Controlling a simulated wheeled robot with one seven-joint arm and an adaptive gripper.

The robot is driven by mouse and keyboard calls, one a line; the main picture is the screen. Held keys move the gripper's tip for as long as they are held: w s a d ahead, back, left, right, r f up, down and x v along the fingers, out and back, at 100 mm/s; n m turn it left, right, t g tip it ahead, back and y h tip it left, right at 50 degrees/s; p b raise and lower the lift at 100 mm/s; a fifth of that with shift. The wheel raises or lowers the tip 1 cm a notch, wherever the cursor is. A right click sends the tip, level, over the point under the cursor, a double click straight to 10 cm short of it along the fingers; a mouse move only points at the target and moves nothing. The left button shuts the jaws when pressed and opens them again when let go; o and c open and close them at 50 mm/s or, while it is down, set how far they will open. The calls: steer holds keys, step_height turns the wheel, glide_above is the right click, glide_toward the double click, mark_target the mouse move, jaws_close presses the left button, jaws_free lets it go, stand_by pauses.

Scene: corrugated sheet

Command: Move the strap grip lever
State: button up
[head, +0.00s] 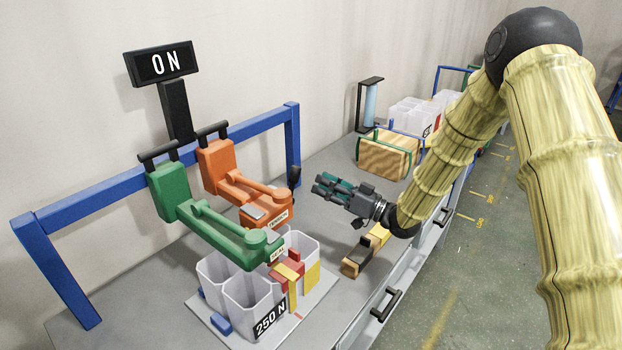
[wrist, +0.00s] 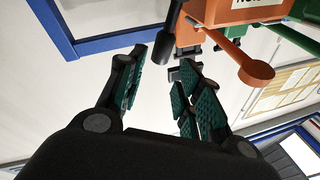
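An orange tool (head: 228,180) labelled as the tensioner hangs from the blue frame. A small black lever (head: 295,178) stands at its right end; I take it for the strap grip lever, though no label confirms this. My gripper (head: 318,187) is just right of that lever, pointing left toward it, with its teal-padded fingers apart and empty. In the wrist view the orange tool (wrist: 230,12) is at the top, and the black lever (wrist: 164,46) appears just beyond the gap between my fingertips (wrist: 161,64). I cannot tell whether they touch.
A green tool (head: 205,215) labelled SEAL hangs in front of the orange one, above clear tubs (head: 243,292) marked 250 N. An ON sign (head: 160,63) is above. A wooden block (head: 385,157) stands behind my gripper, and a wood-and-yellow piece (head: 362,252) lies below it.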

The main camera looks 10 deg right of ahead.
steer(key=shift+v, duration=1.25)
steer(key=shift+r, duration=0.1)
